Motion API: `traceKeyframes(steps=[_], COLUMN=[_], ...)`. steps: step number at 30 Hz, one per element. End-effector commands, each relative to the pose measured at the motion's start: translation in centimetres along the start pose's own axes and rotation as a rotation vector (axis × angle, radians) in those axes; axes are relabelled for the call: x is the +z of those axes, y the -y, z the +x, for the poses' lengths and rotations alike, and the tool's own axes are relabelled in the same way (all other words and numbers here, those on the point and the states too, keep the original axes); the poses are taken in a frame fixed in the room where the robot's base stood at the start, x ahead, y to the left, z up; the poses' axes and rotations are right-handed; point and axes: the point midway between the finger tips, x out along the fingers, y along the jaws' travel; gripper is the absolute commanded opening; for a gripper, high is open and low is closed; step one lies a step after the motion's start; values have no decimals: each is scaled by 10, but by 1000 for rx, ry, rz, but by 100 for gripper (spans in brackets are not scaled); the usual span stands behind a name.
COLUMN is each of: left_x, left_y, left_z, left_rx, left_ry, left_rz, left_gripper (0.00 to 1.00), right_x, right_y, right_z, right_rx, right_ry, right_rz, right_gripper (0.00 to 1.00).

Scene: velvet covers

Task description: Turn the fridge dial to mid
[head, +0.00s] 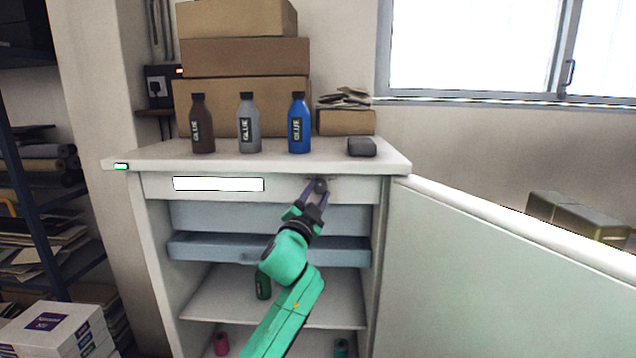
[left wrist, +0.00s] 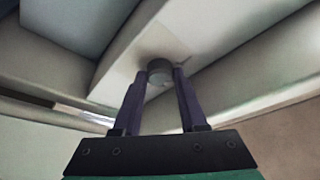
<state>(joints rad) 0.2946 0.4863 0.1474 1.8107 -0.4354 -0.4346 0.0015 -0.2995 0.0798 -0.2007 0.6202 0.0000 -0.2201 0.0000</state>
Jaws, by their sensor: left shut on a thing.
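The fridge (head: 155,188) stands ahead with its door (head: 500,265) swung open to the right. The dial (head: 320,185) is a small dark round knob on the front strip below the fridge top, right of a white label. My left gripper (head: 319,190) reaches up to it, with its two fingers on either side of the knob. In the left wrist view the grey dial (left wrist: 160,74) sits between the fingertips, which are shut on it. The dial's pointer and the marks around it cannot be read. My right gripper is not in view.
Brown, grey and blue glue bottles (head: 247,123) and a dark grey block (head: 362,147) stand on the fridge top. Cardboard boxes (head: 245,57) are stacked behind. A green bottle (head: 263,285) stands on a shelf inside. A shelf rack (head: 50,200) is at the left.

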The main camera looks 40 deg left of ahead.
Motion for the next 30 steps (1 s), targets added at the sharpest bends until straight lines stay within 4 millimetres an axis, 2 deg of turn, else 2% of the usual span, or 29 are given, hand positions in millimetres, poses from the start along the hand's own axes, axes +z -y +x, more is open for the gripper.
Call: traceKeyframes(steps=[1,6,23,24,25,26,30], left_x=[-3,-2,0,0,0,0,0], left_y=[3,2,1,1,1,1,1], left_z=[1,0,0,0,0,0,0], left_rx=[10,33,43,43,43,43,43], left_ry=[0,-1,-1,-1,-1,-1,-1], left_rz=[24,78,107,106,106,106,106], left_gripper=[0,0,0,53,64,72,72], right_x=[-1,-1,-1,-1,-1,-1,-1], right_y=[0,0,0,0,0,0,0], right_z=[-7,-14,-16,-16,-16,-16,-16], right_rx=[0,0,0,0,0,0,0], right_ry=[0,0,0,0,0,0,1], right_rz=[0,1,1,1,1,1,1], right_gripper=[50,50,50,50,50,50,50])
